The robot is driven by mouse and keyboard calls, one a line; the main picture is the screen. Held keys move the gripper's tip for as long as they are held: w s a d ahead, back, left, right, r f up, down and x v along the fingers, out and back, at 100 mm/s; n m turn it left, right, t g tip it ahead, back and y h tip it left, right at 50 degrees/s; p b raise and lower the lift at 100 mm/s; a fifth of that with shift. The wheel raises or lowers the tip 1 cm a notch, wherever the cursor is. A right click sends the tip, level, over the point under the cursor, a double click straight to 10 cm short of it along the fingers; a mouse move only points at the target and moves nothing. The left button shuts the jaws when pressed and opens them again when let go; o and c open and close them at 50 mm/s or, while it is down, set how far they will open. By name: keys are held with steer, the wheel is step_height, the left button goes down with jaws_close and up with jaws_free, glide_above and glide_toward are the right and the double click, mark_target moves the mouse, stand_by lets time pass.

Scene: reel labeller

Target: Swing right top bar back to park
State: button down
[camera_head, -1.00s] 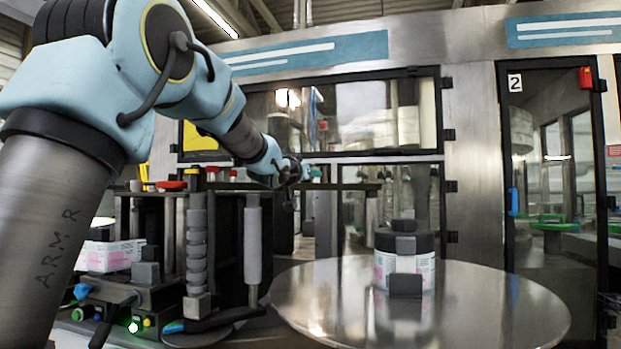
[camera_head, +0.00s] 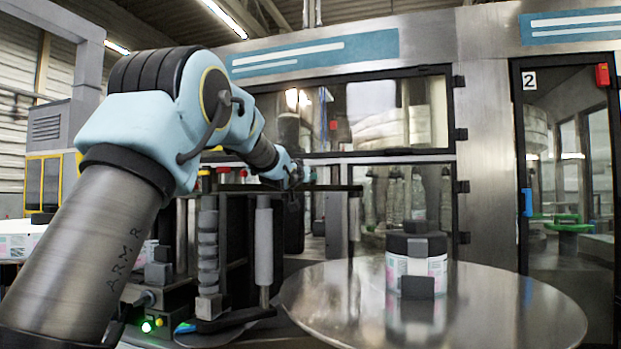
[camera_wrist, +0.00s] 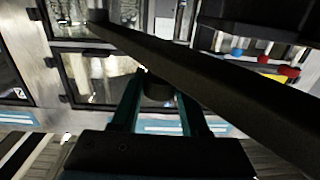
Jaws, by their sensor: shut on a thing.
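The right top bar (camera_head: 335,188) is a long dark bar, roughly level above the reel unit. Its free end reaches toward the cabinet front, left of the turntable's dark-topped reel. In the wrist view the bar (camera_wrist: 200,75) crosses diagonally from upper left to lower right. My gripper (camera_head: 303,176) is at the bar in the head view. In the wrist view its two teal fingers (camera_wrist: 158,98) close around a dark rounded part under the bar. The grip itself is partly hidden by the bar and shadow.
A round steel turntable (camera_head: 480,305) carries a dark-lidded reel with a pale label (camera_head: 417,264). Grey rollers (camera_head: 264,250) stand below the bar. The glazed cabinet (camera_head: 480,140) stands behind. A control box with a lit green button (camera_head: 147,326) is at lower left.

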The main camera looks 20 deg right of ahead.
steer(key=w+a+n+y, duration=0.1)
steer(key=w+a, duration=0.1)
steer(key=w, duration=0.2)
steer(key=w+a+t+y+b, duration=0.1)
steer(key=w+a, duration=0.1)
steer(key=w, duration=0.3)
steer(key=shift+w+a+n+t, duration=0.2)
steer(key=shift+a+n+t, duration=0.1)
steer(key=shift+n, duration=0.1)
stand_by(0.4)
steer(key=shift+r, duration=0.1)
steer(key=shift+c, duration=2.2)
jaws_free()
steer(key=shift+w, duration=0.15)
step_height(320, 180, up, 10)
